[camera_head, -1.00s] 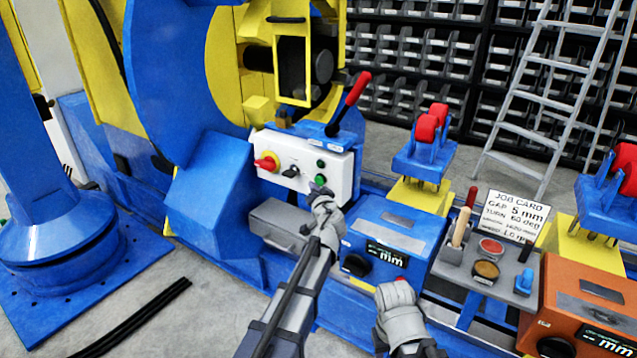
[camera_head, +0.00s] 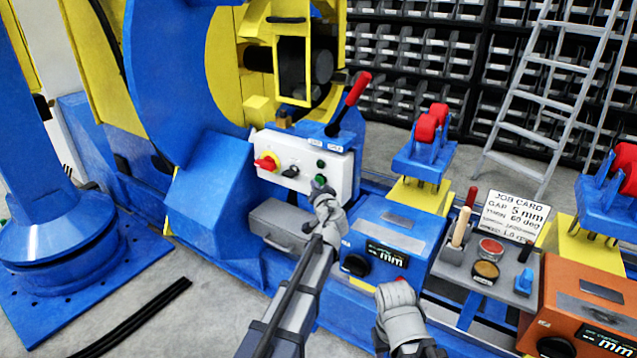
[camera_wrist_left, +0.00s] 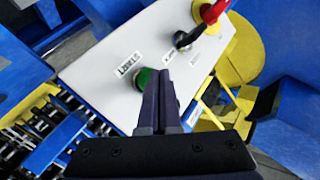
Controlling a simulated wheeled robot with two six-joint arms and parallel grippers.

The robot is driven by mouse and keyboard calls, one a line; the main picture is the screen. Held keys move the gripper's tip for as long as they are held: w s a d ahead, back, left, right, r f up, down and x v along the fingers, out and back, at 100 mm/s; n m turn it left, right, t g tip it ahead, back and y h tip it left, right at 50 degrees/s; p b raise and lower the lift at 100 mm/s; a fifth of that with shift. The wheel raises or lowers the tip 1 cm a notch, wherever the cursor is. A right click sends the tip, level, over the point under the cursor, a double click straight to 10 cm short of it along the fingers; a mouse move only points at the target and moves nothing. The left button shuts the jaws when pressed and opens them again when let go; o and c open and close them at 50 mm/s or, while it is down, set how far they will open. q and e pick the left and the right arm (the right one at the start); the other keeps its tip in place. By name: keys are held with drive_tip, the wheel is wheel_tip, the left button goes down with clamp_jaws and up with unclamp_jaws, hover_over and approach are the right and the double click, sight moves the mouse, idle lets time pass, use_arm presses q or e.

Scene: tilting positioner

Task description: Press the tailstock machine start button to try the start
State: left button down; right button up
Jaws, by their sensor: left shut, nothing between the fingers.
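A white control panel (camera_head: 340,186) on the blue machine carries a red and yellow switch (camera_head: 267,162), a black selector knob (camera_head: 290,171) and a green button (camera_head: 320,164). In the left wrist view a green button (camera_wrist_left: 142,77) sits beside a START label (camera_wrist_left: 128,66) and is partly hidden by the fingers. My left gripper (camera_head: 320,186) is shut and empty, with its tips over the panel's lower right part. In the wrist view its fingertips (camera_wrist_left: 159,74) overlap the button's edge; contact cannot be told. My right gripper (camera_head: 398,300) is low in the head view, its fingers unclear.
A red-handled lever (camera_head: 350,100) rises behind the panel. A blue display box (camera_head: 385,240) stands right of my left gripper. A grey button console (camera_head: 487,265) and a job card (camera_head: 513,217) are further right. Floor shows at lower left.

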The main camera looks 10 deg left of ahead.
use_arm(q)
drive_tip(key=shift+w+d, duration=0.2)
drive_tip(key=shift+w, duration=0.25)
idle(0.6)
drive_tip(key=shift+s, duration=0.1)
drive_tip(key=shift+s+a, duration=0.3)
drive_tip(key=shift+s, duration=0.5)
drive_tip(key=s, duration=0.1)
drive_tip(key=s+a, duration=0.1)
drive_tip(key=s, duration=0.2)
drive_tip(key=shift+s+a, duration=0.35)
idle(0.7)
